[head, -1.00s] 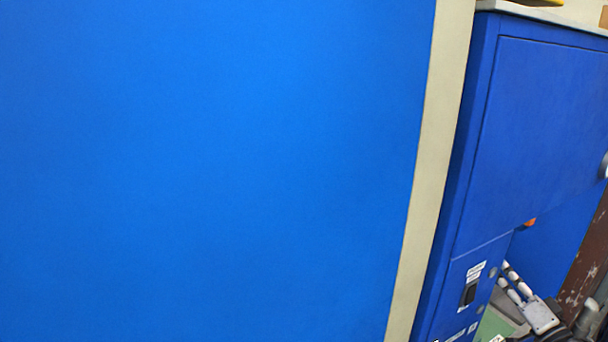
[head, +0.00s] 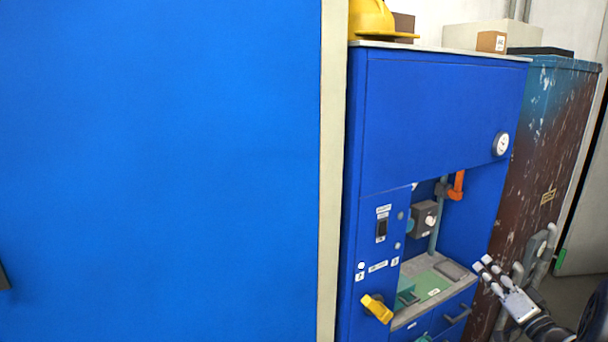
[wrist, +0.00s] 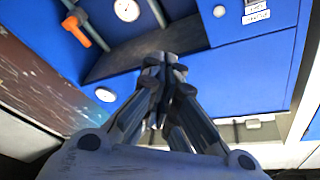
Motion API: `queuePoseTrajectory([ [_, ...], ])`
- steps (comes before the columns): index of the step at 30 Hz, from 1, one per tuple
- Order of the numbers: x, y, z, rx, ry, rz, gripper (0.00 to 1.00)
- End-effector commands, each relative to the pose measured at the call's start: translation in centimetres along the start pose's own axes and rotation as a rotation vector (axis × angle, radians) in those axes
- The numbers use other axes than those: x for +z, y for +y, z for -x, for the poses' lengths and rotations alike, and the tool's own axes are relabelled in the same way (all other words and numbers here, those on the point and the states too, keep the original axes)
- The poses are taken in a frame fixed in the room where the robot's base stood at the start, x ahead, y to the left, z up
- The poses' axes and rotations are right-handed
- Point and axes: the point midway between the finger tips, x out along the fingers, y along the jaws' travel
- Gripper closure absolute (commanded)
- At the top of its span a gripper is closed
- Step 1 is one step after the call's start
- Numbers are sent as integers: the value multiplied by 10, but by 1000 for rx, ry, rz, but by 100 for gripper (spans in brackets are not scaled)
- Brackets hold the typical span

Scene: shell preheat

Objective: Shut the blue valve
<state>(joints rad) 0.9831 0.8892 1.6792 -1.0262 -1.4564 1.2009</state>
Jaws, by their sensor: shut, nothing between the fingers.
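I cannot make out a clearly blue valve handle in these views. In the head view, a blue cabinet (head: 440,110) has an open bay with an orange valve handle (head: 456,185) on a pipe at its back. A yellow handle (head: 377,308) sticks out low on its front panel. A small teal part (head: 424,338) is cut off at the bottom edge. My gripper (head: 484,266) is in front of the bay's right side, apart from these handles. In the wrist view, my gripper (wrist: 165,62) has its fingers together and empty; the orange handle also shows there (wrist: 76,31).
A large plain blue surface (head: 160,170) fills the left. A yellow hard hat (head: 375,18) and boxes sit on top at the back. A worn brown cabinet (head: 535,150) stands right of the blue one. A round gauge (head: 501,144) is on the blue cabinet's front.

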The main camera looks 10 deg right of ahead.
Motion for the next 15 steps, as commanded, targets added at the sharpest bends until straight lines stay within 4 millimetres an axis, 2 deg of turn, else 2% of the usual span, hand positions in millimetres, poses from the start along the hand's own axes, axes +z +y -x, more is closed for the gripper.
queuePoseTrajectory([
  [1, 1, -9, -12, 22, -13, 26, 100],
  [8, -9, -42, -49, 169, -49, 172, 100],
  [11, -12, -66, -63, 248, -74, 246, 100],
  [15, -11, -115, -73, 389, -138, 365, 100],
])
